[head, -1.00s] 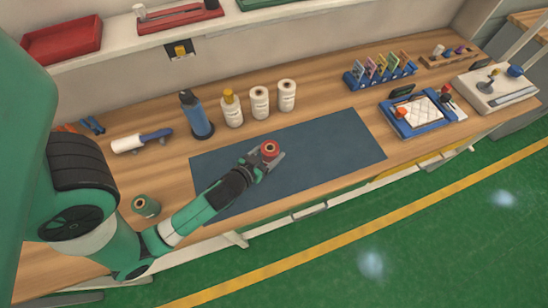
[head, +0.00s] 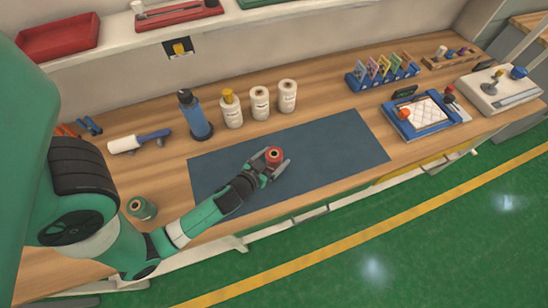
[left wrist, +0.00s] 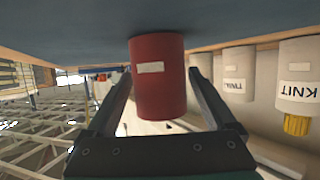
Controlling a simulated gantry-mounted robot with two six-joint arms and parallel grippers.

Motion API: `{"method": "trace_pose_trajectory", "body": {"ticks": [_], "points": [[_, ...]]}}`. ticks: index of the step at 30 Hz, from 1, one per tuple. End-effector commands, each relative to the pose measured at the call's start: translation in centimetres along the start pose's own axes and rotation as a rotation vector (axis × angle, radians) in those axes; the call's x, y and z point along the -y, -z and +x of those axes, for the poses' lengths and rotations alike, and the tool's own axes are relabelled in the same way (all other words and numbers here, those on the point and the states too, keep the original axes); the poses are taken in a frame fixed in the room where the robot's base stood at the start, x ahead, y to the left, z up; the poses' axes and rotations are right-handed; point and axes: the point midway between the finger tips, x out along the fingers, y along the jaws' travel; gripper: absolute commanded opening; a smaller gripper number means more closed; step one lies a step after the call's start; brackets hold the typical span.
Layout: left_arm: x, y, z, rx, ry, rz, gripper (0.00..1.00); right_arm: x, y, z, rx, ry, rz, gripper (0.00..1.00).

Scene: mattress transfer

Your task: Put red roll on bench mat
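The red roll (head: 274,155) stands upright near the middle of the dark blue bench mat (head: 330,140). In the left wrist view, which is upside down, the red roll (left wrist: 158,90) has its base against the mat (left wrist: 70,28). My left gripper (head: 271,160) is low over the mat, with its fingers spread on both sides of the roll. The left wrist view shows a narrow gap between the roll and each finger (left wrist: 161,74). My right gripper is not in view.
A blue bottle (head: 194,115), a yellow-capped bottle (head: 231,110) and two white rolls (head: 259,103) stand behind the mat. A green roll (head: 142,208) is at the left. A blue-framed tray (head: 424,114) lies to the right. The mat's right part is clear.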

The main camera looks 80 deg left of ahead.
Motion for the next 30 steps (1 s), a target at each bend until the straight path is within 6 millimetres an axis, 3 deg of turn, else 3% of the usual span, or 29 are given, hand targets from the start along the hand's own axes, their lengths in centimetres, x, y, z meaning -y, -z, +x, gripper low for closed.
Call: {"method": "trace_pose_trajectory", "body": {"ticks": [11,14,24,30], "points": [[0.0,0.6,-0.3,0.000,0.000,0.000,1.00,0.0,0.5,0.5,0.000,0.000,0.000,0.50],[-0.1,0.1,-1.6,0.002,-0.003,0.002,1.00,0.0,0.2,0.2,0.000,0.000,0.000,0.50],[-0.2,0.1,-9.6,0.001,-0.009,0.006,1.00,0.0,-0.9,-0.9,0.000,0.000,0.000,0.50],[-0.2,0.1,-11.5,0.005,-0.006,0.005,1.00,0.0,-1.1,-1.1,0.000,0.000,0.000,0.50]]}}
